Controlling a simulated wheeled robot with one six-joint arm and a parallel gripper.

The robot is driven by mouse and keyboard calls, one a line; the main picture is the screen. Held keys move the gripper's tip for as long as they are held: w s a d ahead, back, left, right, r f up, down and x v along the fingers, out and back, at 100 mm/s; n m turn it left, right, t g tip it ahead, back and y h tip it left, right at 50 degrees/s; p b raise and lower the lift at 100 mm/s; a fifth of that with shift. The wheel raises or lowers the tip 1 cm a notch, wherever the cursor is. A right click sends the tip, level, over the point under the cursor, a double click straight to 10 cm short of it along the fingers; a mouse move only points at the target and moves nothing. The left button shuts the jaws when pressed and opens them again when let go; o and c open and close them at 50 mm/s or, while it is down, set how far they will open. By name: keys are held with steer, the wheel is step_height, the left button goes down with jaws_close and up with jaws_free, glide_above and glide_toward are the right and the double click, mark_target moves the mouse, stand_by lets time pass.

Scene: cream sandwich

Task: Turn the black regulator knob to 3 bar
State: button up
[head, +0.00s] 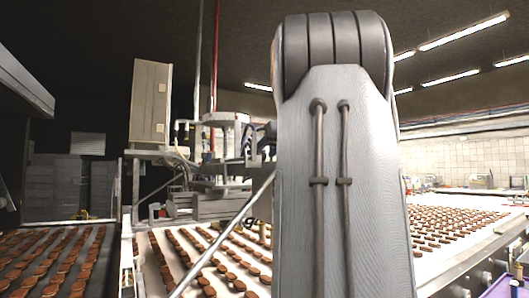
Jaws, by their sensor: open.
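I cannot make out the black regulator knob or a pressure gauge in the head view. A large grey link of my own arm fills the middle right of the view and hides what lies behind it. My gripper does not show. A machine head (226,150) with metal brackets and thin hoses stands over the conveyor, left of my arm, and its small parts are too fine to tell apart.
A white conveyor (160,262) carries rows of brown biscuits beneath the machine. A darker belt (40,262) with biscuits lies at the left. A beige cabinet (150,103) stands above the line. More biscuits (445,224) lie on the belt right of my arm.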

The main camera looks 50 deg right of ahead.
steer(key=shift+w+d+f, duration=0.2)
steer(key=shift+w+f, duration=0.05)
steer(key=shift+w, duration=0.35)
steer(key=c, duration=1.1)
steer(key=shift+o, duration=0.2)
steer(key=shift+m+t+y, duration=0.3)
steer(key=shift+m+y, duration=0.4)
steer(key=shift+m, duration=0.3)
steer(key=o, duration=1.1)
steer(key=shift+c, duration=0.2)
